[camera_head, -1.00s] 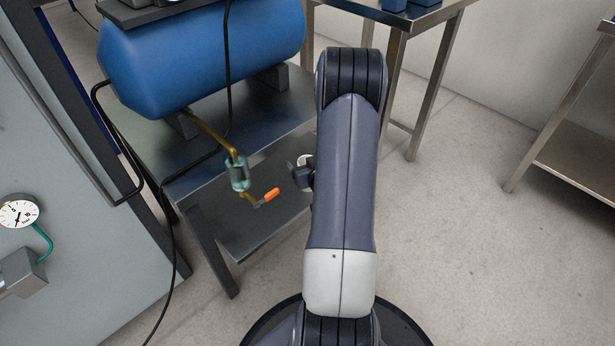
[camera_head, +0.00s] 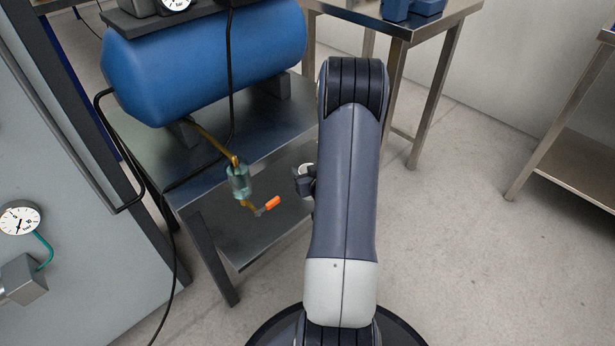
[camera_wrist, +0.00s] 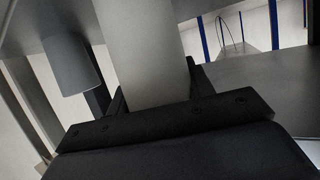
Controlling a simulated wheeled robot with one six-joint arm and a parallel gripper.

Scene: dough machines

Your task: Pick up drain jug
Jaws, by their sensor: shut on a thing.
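The drain jug, a pale, smooth cylinder (camera_wrist: 142,45), stands between the fingers of my gripper (camera_wrist: 156,88) in the wrist view. My gripper is shut on it. In the head view a small part of its whitish round top (camera_head: 306,168) shows beside my dark gripper (camera_head: 304,183), left of my arm. My arm hides most of the jug there. The jug is over or near the lower shelf (camera_head: 262,232); I cannot tell whether it touches the shelf.
A blue tank (camera_head: 205,60) lies on the upper shelf of a steel stand. Its brass drain pipe carries a greenish filter bowl (camera_head: 239,182) and an orange-handled valve (camera_head: 272,203), left of my gripper. Black cables hang nearby.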

